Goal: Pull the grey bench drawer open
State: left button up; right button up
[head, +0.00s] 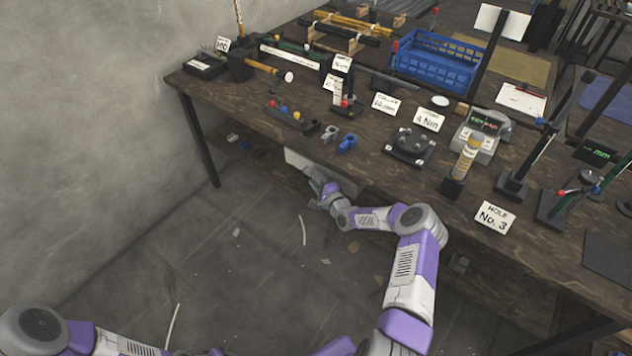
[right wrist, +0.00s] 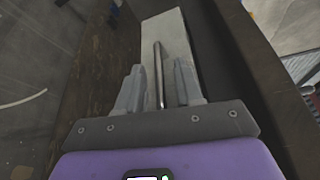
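The grey drawer front (head: 297,160) is a pale panel under the bench top's front edge, partly hidden by my right gripper. It also shows in the right wrist view (right wrist: 178,35), with an upright-looking metal bar handle (right wrist: 159,75) on it. My right gripper (head: 320,196) is at the drawer front. In the right wrist view my right gripper (right wrist: 158,85) is open, one finger on each side of the handle, with gaps on both sides. I cannot tell how far the drawer stands out. My left arm shows at the lower left, but its gripper is not in view.
The wooden bench (head: 230,110) holds several tools, label cards and a blue crate (head: 445,62) on top. Small parts lie on a lower shelf at the left. The floor (head: 240,260) in front is mostly clear, with scattered scraps. A grey wall (head: 80,120) stands at the left.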

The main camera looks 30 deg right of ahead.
grip_shut()
pick_arm(q)
jog(key=shift+r, duration=0.15)
